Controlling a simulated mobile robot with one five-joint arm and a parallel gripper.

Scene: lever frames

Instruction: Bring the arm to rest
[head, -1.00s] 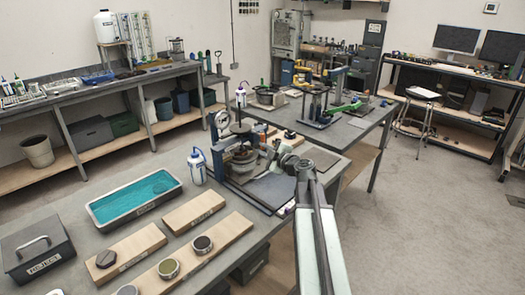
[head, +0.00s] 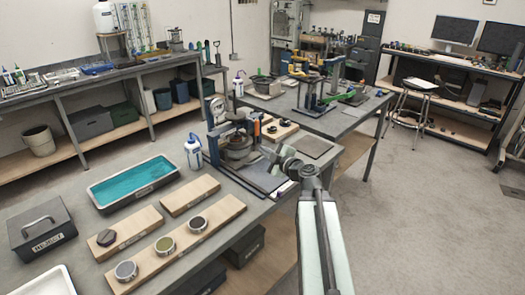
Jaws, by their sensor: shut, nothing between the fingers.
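My arm reaches from the bottom of the head view up over the right edge of the near bench (head: 85,270). My gripper (head: 274,160) is at its end, pointing left towards a bench machine (head: 236,147) with a round stage. It is small in the picture, appears shut and holds nothing that I can see. Whether it touches the machine I cannot tell.
On the near bench are a teal-filled tray (head: 133,186), a wash bottle (head: 194,153), a reject box (head: 42,228) and wooden boards (head: 190,194) with round samples. A second bench (head: 345,122) stands behind. The floor (head: 425,225) at right is clear.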

